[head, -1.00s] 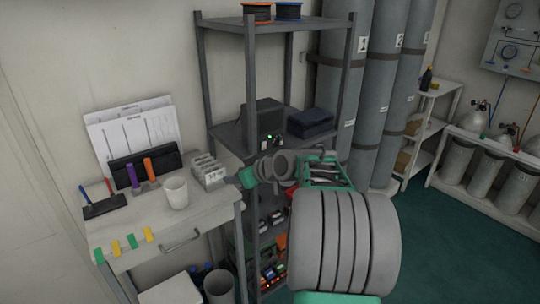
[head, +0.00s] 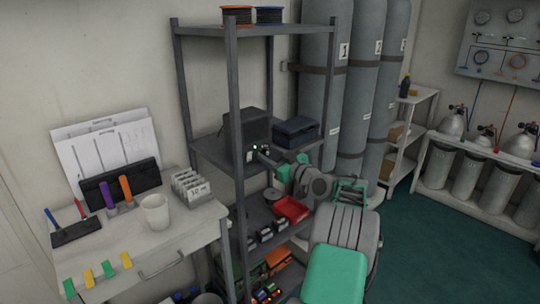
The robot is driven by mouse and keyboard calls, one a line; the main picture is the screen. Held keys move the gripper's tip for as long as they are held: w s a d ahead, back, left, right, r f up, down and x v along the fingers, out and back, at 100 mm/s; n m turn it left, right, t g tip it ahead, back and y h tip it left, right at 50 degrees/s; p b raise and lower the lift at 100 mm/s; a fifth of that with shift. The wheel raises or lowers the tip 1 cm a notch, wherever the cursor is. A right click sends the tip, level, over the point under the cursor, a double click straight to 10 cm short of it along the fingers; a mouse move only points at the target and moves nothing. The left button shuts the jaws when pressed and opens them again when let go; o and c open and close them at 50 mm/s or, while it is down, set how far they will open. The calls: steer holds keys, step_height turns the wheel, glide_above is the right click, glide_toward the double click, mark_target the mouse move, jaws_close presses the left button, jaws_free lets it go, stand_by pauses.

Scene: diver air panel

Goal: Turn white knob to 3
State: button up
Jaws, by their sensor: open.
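I cannot make out a white knob for certain. A grey gauge panel (head: 508,42) hangs on the wall at the upper right, cut off by the picture's edge. My gripper (head: 264,157) is small and partly hidden by my own arm. It appears in front of the middle shelf, close in the picture to a dark box with a green light (head: 247,132), well left of the panel. It is open, and I see nothing held in it.
A grey shelf rack (head: 237,100) stands in the middle, with a red tray (head: 292,209) low on it. A white desk (head: 135,235) is at left. Tall grey cylinders (head: 345,90) stand behind. A white bench (head: 470,152) holds bottles below the panel. Green floor is clear at right.

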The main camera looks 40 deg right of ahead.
steer(key=shift+c, duration=0.4)
jaws_close()
